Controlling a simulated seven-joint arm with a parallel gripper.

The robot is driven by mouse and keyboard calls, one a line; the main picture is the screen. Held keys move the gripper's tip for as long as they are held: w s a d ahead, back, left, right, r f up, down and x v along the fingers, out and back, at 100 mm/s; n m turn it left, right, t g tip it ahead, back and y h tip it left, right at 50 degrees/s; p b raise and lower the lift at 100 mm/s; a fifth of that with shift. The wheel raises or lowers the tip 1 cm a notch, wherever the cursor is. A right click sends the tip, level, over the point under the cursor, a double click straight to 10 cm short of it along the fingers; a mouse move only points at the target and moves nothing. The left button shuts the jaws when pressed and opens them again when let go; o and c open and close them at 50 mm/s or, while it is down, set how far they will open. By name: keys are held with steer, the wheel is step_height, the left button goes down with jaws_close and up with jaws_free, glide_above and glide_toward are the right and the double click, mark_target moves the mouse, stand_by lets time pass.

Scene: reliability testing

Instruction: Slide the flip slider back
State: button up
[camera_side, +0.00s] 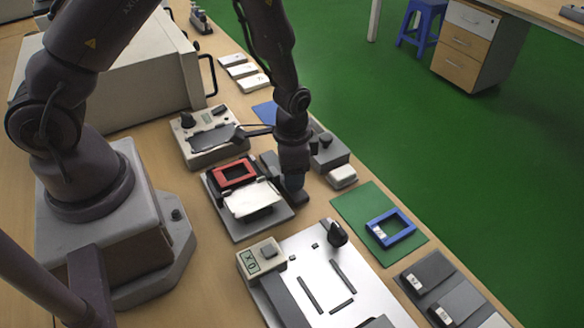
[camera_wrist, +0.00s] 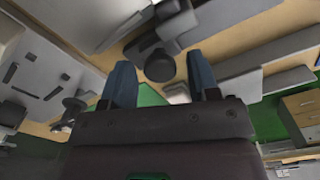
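I cannot tell for sure which part is the flip slider. A flat fixture (camera_side: 240,230) in the side view carries a red frame (camera_side: 235,173) and a tilted white plate (camera_side: 252,198). My gripper (camera_side: 297,190) points down at the right edge of this fixture; its fingertips are small and partly hidden there. In the wrist view my gripper (camera_wrist: 160,62) has two blue-grey fingers set apart. A round dark knob (camera_wrist: 160,66) on a dark arm shows between them, with visible gaps on both sides. I see no contact.
A silver slotted plate (camera_side: 325,280) with a black knob (camera_side: 337,233) stands in front. A box with a display (camera_side: 260,256) is beside it. A grey unit (camera_side: 328,152) stands behind my gripper. A green mat (camera_side: 352,207) with a blue frame (camera_side: 391,229) lies right.

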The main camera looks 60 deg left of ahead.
jaws_close()
steer(key=shift+d, duration=0.7)
steer(key=shift+o, duration=0.8)
jaws_free()
step_height(320, 180, up, 13)
steer(key=s+a+r+n+t, duration=0.1)
steer(key=s+r+n+t, duration=0.1)
steer(key=s+r, duration=0.5)
steer(key=s+a+r+n+t, duration=0.2)
steer(key=s+r, duration=0.4)
steer(key=r, duration=0.5)
steer(key=shift+s+a+n+t, duration=0.3)
steer(key=shift+s+t, duration=0.1)
steer(key=shift+t, duration=0.4)
